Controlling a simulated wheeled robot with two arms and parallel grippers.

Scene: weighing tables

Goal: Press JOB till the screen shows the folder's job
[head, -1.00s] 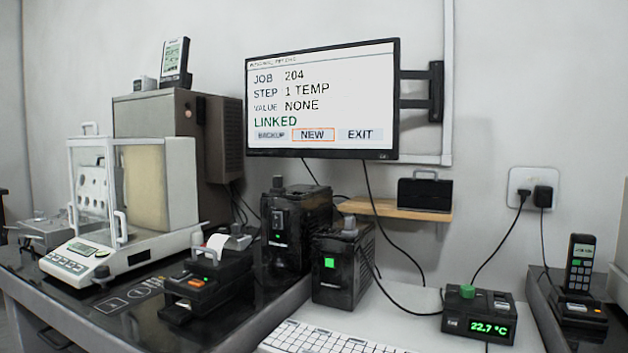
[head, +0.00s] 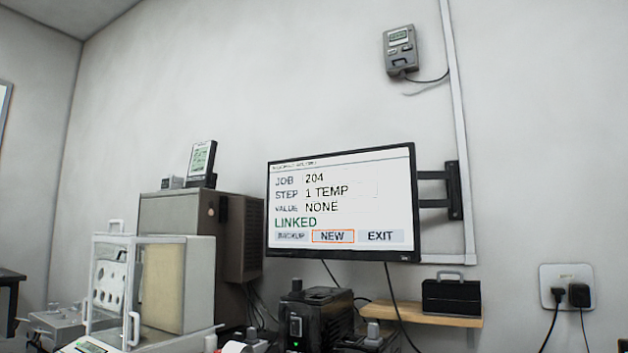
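The screen (head: 341,204) is mounted on the wall and is lit. It reads JOB 204, STEP 1 TEMP, VALUE NONE and LINKED in green. Along its bottom are BACKUP, NEW and EXIT, with an orange frame around NEW (head: 333,236). No folder and no button marked JOB can be made out. Neither of my grippers is in the head view.
A glass-sided balance (head: 180,285) stands at the lower left before a brown cabinet (head: 172,217). A black box-shaped device (head: 318,312) is below the screen. A wooden shelf (head: 425,317) holds a black case (head: 451,298). A grey wall unit (head: 399,50) hangs above.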

